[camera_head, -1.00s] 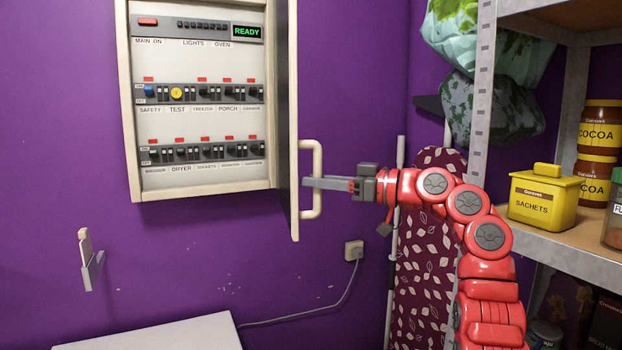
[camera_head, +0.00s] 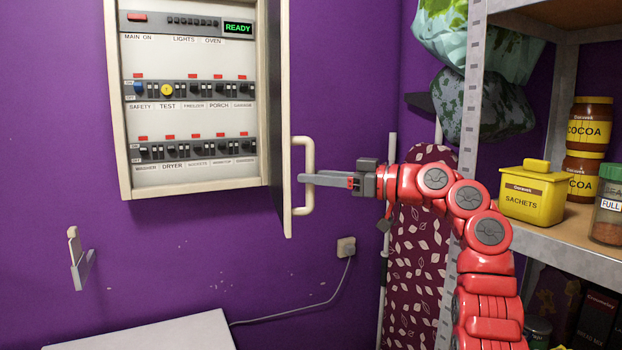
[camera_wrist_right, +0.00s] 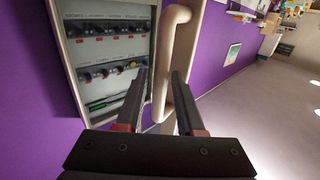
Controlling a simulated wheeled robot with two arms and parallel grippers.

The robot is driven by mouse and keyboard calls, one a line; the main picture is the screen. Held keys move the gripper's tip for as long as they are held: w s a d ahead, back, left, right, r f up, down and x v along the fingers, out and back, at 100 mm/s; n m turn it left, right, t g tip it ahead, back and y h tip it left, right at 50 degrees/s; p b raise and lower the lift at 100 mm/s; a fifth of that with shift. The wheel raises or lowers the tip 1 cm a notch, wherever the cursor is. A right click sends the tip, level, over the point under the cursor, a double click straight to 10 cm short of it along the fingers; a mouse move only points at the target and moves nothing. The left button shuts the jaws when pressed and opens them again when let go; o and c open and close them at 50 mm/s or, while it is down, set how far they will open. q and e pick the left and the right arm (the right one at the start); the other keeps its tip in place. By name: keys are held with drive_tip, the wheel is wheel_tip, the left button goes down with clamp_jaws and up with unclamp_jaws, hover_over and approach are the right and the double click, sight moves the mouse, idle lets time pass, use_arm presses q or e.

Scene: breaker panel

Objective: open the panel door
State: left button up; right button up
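The breaker panel (camera_head: 190,118) is on the purple wall, with its switches exposed. Its door (camera_head: 285,120) stands swung out on the right side, seen nearly edge-on. The door's cream bar handle (camera_head: 309,158) faces right. My right gripper (camera_head: 300,178) reaches in from the right at the handle's lower half, its fingers overlapping the bar. In the right wrist view, the fingers (camera_wrist_right: 162,88) are spread apart, with the handle (camera_wrist_right: 172,55) showing between and beyond them. No firm grip on the bar is visible. My left gripper is not in view.
A shelf with a yellow sachets tin (camera_head: 534,193) and jars stands close on the right of my right arm. An ironing board (camera_head: 415,255) leans behind that arm. A white surface (camera_head: 150,335) is low at left.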

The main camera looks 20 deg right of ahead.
drive_tip(key=b+v, duration=0.1)
drive_tip(key=v, duration=0.5)
drive_tip(key=shift+b, duration=0.3)
drive_tip(key=shift+d, duration=0.1)
